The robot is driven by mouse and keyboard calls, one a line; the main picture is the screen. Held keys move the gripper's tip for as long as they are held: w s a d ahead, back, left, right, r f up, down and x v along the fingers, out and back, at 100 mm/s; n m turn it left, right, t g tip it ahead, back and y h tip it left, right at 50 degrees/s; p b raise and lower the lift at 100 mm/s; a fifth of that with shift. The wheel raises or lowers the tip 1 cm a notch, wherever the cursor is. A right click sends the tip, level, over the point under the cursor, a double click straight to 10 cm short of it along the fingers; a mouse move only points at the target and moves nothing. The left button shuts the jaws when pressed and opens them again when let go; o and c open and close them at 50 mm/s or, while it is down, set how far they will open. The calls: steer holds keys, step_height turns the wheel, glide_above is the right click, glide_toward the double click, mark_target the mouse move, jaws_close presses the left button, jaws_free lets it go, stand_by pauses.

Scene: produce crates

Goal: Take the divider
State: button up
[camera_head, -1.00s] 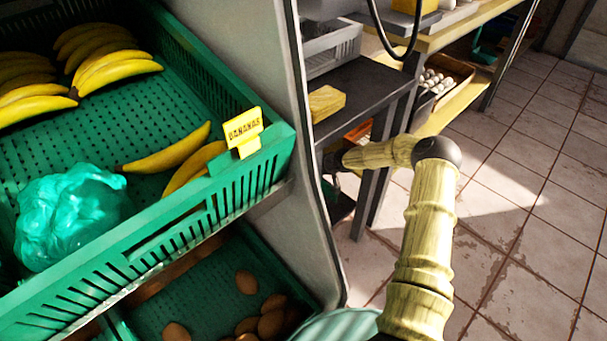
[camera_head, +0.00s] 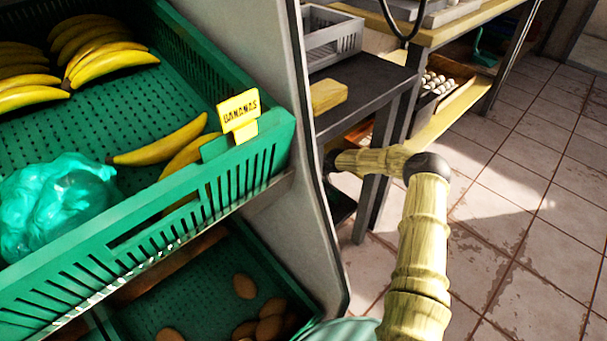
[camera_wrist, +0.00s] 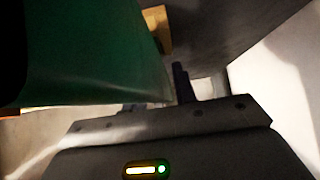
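I cannot pick out a divider with certainty. A yellow block (camera_head: 328,95) lies on a dark table (camera_head: 372,80) beyond the crate stand; a yellow patch at the top of the wrist view (camera_wrist: 157,28) may be the same block. My bamboo-like arm bends left toward that table, and my gripper (camera_head: 331,162) is mostly hidden behind the stand's edge, below the block. In the wrist view, dark fingers (camera_wrist: 158,96) show dimly; their gap is unclear. A large smooth green surface (camera_wrist: 80,55) fills the upper left, close to the camera.
A green crate (camera_head: 255,165) with bananas, a teal bag (camera_head: 60,205) and a yellow BANANAS sign (camera_head: 238,114) stands at left. A lower crate (camera_head: 200,290) holds brown round produce. The stand's pale side panel (camera_head: 285,230) is close to my arm. Tiled floor is open at right.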

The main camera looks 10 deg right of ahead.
jaws_close()
step_height(320, 180, up, 10)
steer(key=p, duration=0.5)
steer(key=shift+p, duration=0.35)
